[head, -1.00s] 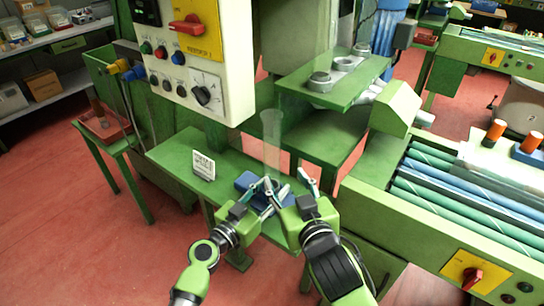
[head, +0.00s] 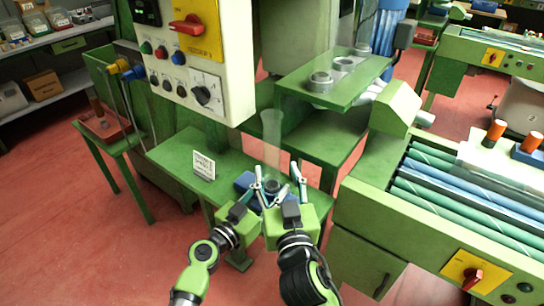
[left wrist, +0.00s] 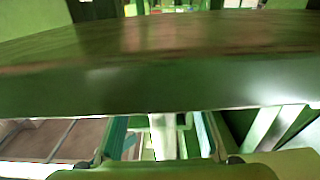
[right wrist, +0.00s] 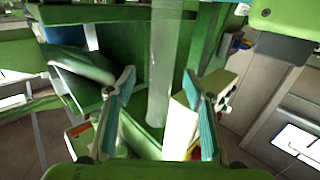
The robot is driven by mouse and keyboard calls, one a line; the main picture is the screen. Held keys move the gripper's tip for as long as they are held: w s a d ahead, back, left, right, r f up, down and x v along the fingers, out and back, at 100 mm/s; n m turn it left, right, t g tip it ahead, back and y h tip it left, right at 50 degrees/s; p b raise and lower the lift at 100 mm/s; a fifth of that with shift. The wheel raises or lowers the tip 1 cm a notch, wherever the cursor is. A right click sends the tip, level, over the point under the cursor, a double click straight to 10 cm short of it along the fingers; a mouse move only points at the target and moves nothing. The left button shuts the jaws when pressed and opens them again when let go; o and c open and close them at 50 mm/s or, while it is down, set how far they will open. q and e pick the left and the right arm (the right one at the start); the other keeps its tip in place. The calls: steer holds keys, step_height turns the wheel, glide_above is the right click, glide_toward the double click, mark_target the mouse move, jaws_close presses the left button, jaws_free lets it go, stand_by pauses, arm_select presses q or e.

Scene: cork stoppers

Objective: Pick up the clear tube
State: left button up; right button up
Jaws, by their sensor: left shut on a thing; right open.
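The clear tube (head: 271,135) stands upright in the head view above the green table, with its lower end among my grippers. My left gripper (head: 264,185) is at its lower part, shut on it; the tube shows as a pale column between the fingers in the left wrist view (left wrist: 163,135). My right gripper (head: 290,183) is open close by on the right. In the right wrist view the tube (right wrist: 163,70) runs down between the open teal-padded fingers. A blue block (head: 244,181) lies beside the grippers, partly hidden by them.
A small white sign (head: 204,165) stands on the green table (head: 175,155), left of the tube. A control panel (head: 205,85) hangs above left. A green shelf with round fittings (head: 335,83) juts out above right. A roller conveyor (head: 440,180) is on the right.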

mark_target(274, 162)
steer(key=shift+w+a+r, duration=0.1)
steer(key=shift+w+a, duration=0.1)
steer(key=shift+w, duration=0.75)
steer(key=shift+w+a+r, duration=0.1)
steer(key=shift+w+a, duration=0.1)
steer(key=shift+w, duration=0.8)
steer(key=shift+w+a+r, duration=0.1)
steer(key=shift+w+a, duration=0.1)
steer(key=shift+w, duration=0.75)
steer(key=c, duration=1.2)
